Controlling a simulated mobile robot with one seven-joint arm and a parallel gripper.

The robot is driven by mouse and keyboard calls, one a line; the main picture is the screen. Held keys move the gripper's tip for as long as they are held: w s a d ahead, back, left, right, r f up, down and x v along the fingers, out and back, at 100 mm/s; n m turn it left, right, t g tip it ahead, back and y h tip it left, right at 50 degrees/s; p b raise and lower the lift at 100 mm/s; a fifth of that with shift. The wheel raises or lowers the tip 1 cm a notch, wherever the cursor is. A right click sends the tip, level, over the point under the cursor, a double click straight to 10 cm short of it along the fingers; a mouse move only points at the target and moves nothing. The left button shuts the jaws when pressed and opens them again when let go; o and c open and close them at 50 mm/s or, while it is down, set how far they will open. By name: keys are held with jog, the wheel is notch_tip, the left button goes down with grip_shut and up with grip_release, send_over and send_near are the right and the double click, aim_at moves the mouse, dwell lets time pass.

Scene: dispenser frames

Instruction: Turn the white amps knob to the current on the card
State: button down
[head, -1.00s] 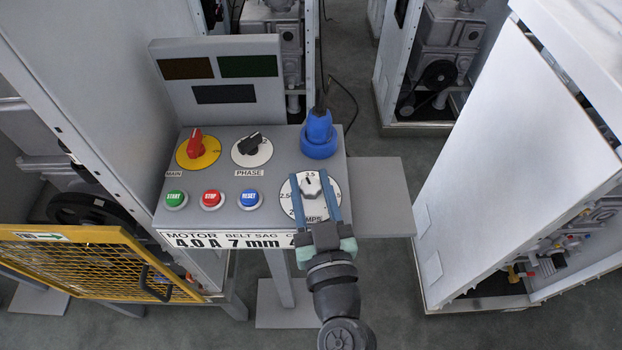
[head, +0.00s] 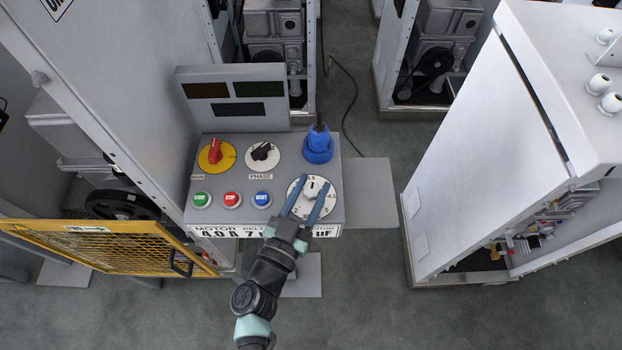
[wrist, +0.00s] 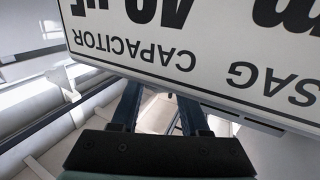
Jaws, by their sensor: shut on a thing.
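The white amps knob (head: 314,188) sits at the centre of a round white dial (head: 335,206) on the lower right of the grey panel. My gripper (head: 311,187) reaches in from the front, with one blue finger on each side of the knob, shut on it. The fingers hide part of the dial and its numbers, and the pointer's exact reading is too small to tell. The card (head: 215,232) runs along the panel's front edge and reads 4.0 A under MOTOR. My arm covers its middle. The card (wrist: 205,75) shows upside down in the wrist view, with CAPACITOR and SAG readable.
The panel also holds a red main switch (head: 215,151), a black phase switch (head: 262,152), green, red and blue buttons, and a blue plug (head: 318,147). A yellow mesh gate (head: 110,245) stands at left. A white cabinet (head: 480,150) stands at right.

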jog(key=shift+f+m+g+h+b, duration=0.25)
jog(key=shift+m+g+h+b, duration=0.6)
jog(key=shift+h, duration=0.25)
jog(key=shift+m+h+b, duration=0.4)
jog(key=shift+m+h, duration=0.05)
jog(key=shift+h, duration=0.05)
jog(key=shift+r+m+g+h+b, duration=0.15)
jog(key=shift+m+g+h+b, duration=0.25)
jog(key=shift+g+h+b, duration=0.15)
jog(key=shift+c, duration=2.1)
grip_release()
jog(key=shift+a, duration=0.1)
jog(key=b+v, duration=0.2)
jog(key=v, duration=1.1)
